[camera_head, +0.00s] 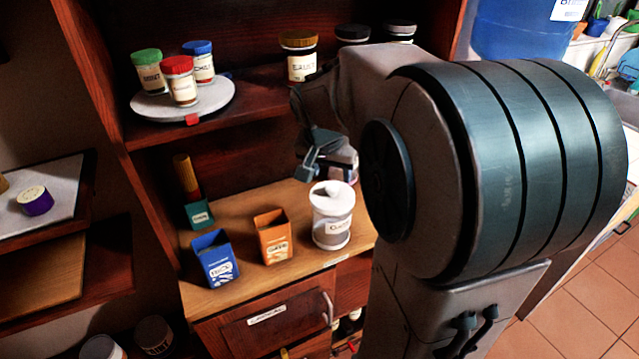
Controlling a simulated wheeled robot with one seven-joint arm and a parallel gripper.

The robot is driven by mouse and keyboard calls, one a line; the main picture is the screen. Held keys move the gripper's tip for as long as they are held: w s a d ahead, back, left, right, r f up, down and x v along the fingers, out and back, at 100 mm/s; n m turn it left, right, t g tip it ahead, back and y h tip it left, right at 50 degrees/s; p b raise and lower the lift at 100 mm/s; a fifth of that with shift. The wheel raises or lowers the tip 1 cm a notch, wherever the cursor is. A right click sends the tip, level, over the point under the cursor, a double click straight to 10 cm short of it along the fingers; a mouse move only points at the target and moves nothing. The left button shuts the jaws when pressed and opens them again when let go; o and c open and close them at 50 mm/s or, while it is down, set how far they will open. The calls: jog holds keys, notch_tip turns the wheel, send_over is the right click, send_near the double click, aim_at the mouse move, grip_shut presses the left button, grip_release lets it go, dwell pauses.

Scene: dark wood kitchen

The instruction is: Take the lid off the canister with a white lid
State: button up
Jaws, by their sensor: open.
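The canister with a white lid (333,229) stands upright on the wooden counter, right of the orange box. It has a paper label on its front, and its white lid (331,194) with a raised knob is on top. My gripper (309,175) is open, above and just behind the lid's left side, at about knob height or a little higher. I cannot tell whether it touches the lid. My arm covers the right side of the view and part of the space behind the canister.
An orange box (273,238) and a blue box (214,261) stand open-topped to the canister's left, with a green box (198,214) behind. A shelf above holds a round white turntable (219,101) with jars and a brown-lidded jar (299,62). A drawer (270,318) is below.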

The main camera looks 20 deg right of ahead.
aim_at(333, 187)
jog(key=shift+p+x, duration=0.3)
jog(key=shift+x, duration=3.05)
jog(key=shift+w, duration=0.15)
jog(key=c, duration=1)
